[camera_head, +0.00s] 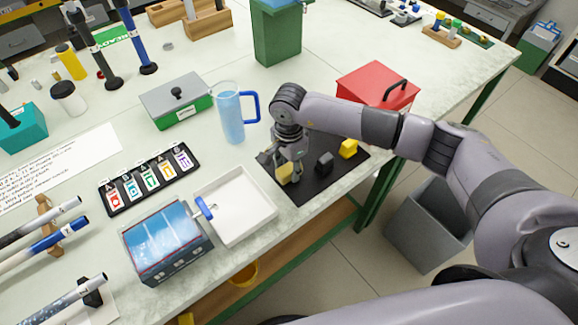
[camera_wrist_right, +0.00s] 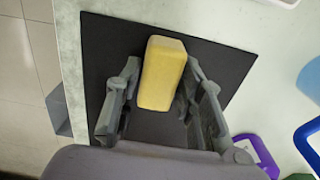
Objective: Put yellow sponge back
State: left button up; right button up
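A yellow sponge (camera_wrist_right: 163,75) sits between the fingers of my right gripper (camera_wrist_right: 158,100) in the right wrist view, above or on a black mat (camera_wrist_right: 215,65). The fingers are apart, with a visible gap on the sponge's left side and the right finger close to its other side. In the head view the right gripper (camera_head: 289,160) points down over the mat's left part, and the yellow sponge (camera_head: 284,173) shows partly below it. A second yellow block (camera_head: 348,148) and a dark block (camera_head: 324,163) lie on the mat to the right. My left gripper is not in view.
A white tray (camera_head: 262,212) and a blue-topped box (camera_head: 165,245) stand left of the mat. A blue mug (camera_head: 230,118) and a red box (camera_head: 375,85) stand behind. The table's front edge is close to the mat, with a grey bin (camera_head: 425,235) on the floor beyond.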

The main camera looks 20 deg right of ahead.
aim_at(289, 168)
jog(key=shift+o, duration=1.3)
jog(key=shift+r, duration=0.1)
jog(key=shift+r, duration=0.2)
notch_tip(289, 168, up, 12)
jog(key=b, duration=0.2)
jog(key=shift+b, duration=0.3)
jog(key=shift+f, duration=0.2)
